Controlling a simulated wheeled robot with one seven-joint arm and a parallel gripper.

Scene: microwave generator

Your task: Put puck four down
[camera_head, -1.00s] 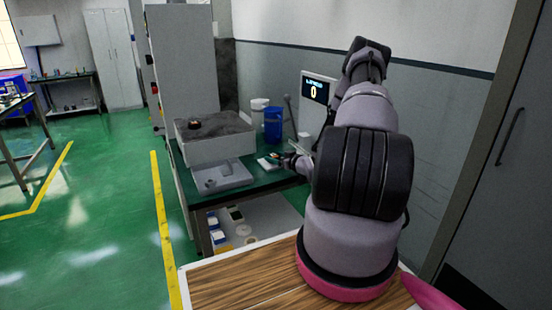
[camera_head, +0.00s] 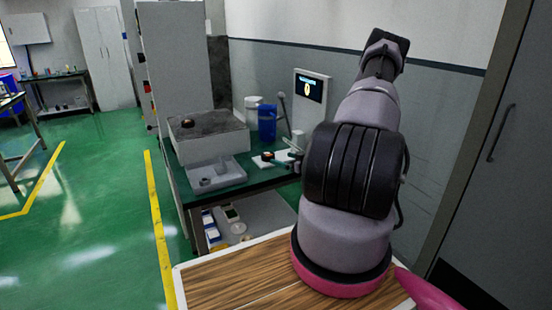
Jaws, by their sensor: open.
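A small dark puck (camera_head: 267,156) sits on a low white block (camera_head: 261,164) on the green bench top; any number on it is too small to read. Another dark puck (camera_head: 188,122) lies on the grey top of the white box-shaped machine. My gripper (camera_head: 287,152) is small and partly hidden behind my arm, just right of the puck on the white block. It is open and looks apart from that puck.
A blue cup (camera_head: 267,124) and a white container (camera_head: 252,108) stand behind the block. A display (camera_head: 310,94) stands at the back right. A grey-white tray (camera_head: 215,174) sits in front of the machine. Shelf items lie below the bench.

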